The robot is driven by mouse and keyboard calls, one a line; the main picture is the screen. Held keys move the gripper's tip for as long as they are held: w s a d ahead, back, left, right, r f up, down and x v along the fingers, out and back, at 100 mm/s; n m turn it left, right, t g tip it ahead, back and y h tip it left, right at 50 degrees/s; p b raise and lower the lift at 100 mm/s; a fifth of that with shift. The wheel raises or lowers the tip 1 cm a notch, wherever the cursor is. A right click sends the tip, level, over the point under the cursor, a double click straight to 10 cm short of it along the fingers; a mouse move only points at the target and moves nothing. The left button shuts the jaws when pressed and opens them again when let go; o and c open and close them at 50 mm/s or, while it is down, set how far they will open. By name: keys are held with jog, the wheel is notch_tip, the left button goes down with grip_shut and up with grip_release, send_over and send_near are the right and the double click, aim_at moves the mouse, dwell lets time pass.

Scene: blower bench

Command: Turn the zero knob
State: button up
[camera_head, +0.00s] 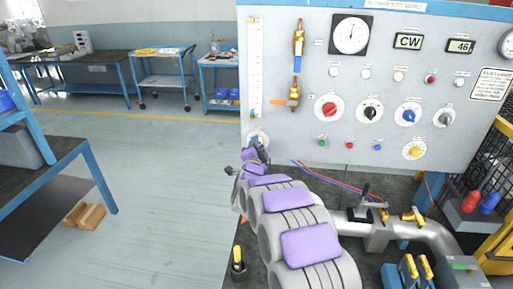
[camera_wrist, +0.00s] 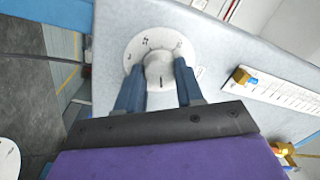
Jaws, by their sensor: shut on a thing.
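The zero knob (camera_wrist: 159,68) is a light grey knob with a dark pointer line, in the middle of a round white dial plate (camera_wrist: 148,42) with dark marks. In the head view the dial plate (camera_head: 257,136) shows at the lower left corner of the grey panel. My gripper (camera_wrist: 159,80) has one blue-grey finger on each side of the knob and is shut on it. In the head view my gripper (camera_head: 253,146) is at the dial and hides most of the knob; the dial's lettering is too small to read.
The panel (camera_head: 285,180) carries several other knobs, such as a red knob (camera_head: 329,109), plus gauges and buttons. A clear vertical scale (camera_head: 255,70) stands just above the dial. Metal pipework (camera_head: 432,238) lies below right. The floor at left is open.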

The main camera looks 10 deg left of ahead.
jog(key=o, duration=1)
jog(key=shift+o, duration=0.2)
jog(key=shift+s, duration=0.1)
jog(key=s+f+p, duration=0.1)
jog(key=s+p, duration=0.1)
jog(key=s, duration=1.5)
jog(key=shift+a, duration=0.15)
